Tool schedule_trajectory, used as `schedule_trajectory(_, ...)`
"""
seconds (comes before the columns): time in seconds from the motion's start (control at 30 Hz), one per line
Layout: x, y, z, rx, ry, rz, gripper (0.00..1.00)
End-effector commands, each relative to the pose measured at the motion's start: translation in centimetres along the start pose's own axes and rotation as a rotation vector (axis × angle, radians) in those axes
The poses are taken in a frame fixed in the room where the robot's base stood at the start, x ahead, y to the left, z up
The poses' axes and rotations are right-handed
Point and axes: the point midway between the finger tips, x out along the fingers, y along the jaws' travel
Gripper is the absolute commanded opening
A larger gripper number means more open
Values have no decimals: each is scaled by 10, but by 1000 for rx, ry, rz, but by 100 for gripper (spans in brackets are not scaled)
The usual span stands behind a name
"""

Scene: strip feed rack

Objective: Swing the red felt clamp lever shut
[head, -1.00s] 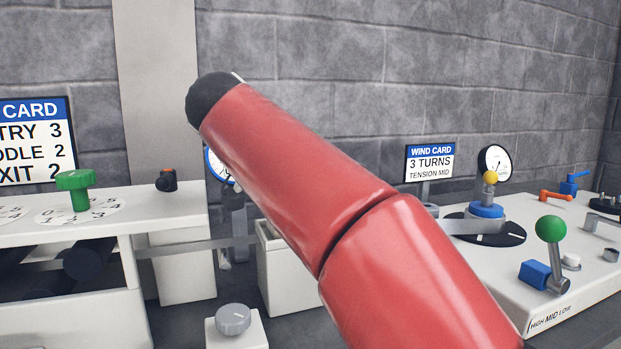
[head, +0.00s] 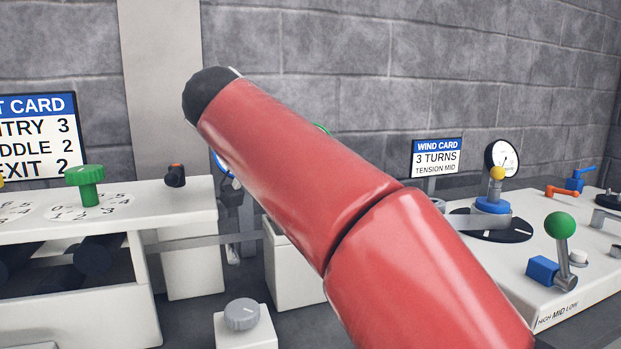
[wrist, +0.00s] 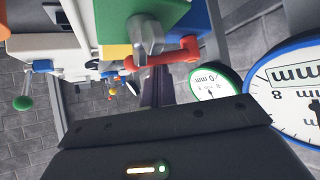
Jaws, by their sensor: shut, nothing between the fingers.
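A red lever (wrist: 168,56) shows in the wrist view, on a grey pivot at the side of a green and white block (wrist: 118,32). It lies roughly crosswise in the picture; I cannot tell from this how far shut it is. My gripper (wrist: 155,118) is a dark shape across the bottom of the wrist view, shut and empty. In the head view my red arm covers the middle, and neither gripper nor this lever shows.
A green-rimmed gauge (wrist: 212,84) and a blue-rimmed gauge (wrist: 296,95) are right of the lever. In the head view, a winding station with a green ball lever (head: 560,226) stands right, a bench with a green knob (head: 86,178) left, and a grey knob (head: 241,314) low in front.

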Motion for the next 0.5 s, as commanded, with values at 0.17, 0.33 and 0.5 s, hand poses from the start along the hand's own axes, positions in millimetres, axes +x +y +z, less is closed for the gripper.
schedule_trajectory(0.17, 0, 0, 1, -1, 0, -1, 0)
schedule_trajectory(0.33, -2, 6, 3, 0, 0, -1, 0)
schedule_trajectory(0.5, -6, 12, 6, -1, -1, -1, 0)
